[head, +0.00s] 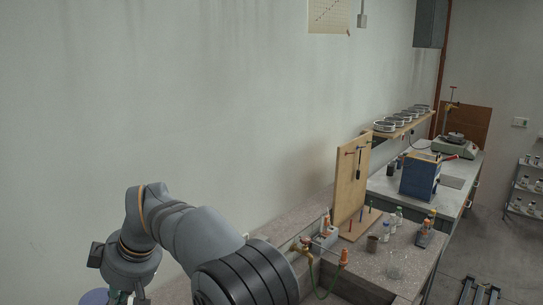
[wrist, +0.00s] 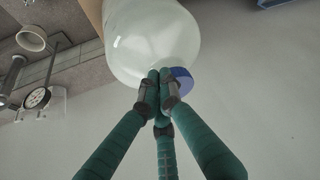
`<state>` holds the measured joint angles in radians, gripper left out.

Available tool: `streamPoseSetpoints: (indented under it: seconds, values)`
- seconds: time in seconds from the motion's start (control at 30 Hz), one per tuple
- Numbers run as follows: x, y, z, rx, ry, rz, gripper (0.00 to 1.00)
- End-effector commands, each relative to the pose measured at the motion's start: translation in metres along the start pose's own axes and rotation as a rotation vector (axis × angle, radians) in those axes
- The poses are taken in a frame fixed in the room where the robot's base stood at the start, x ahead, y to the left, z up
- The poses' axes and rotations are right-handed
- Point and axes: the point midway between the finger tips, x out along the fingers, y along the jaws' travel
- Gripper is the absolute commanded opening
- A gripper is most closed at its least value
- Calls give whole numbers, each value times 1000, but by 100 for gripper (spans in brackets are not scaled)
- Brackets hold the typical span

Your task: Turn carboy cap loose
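The carboy (wrist: 150,35) is a pale, translucent, rounded vessel at the top of the wrist view. Its blue cap (wrist: 184,78) shows at the neck end, partly hidden behind my fingertips. My gripper (wrist: 161,82) has several teal, ribbed fingers whose tips are drawn together just left of the cap in the picture. Nothing shows between the tips, and I cannot tell whether they touch the cap. In the head view, a blue round top (head: 95,297), likely the cap, is cut off at the lower left, beside my gripper (head: 121,298); the carboy body is out of that view.
In the wrist view, a round dial (wrist: 37,97) and a white round dish (wrist: 31,38) lie to the left. In the head view, a wooden peg board (head: 350,180), small bottles (head: 398,215) and a blue box (head: 420,177) stand right on the benches. A bare wall is behind my arm.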

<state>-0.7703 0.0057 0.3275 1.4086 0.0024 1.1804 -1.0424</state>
Motion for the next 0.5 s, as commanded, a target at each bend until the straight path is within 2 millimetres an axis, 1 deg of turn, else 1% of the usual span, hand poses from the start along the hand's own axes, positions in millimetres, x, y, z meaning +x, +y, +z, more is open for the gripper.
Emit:
streamPoseSetpoints:
  seconds: [0.5]
  values:
    - [0, 16, 0, 0, -1, 0, 0]
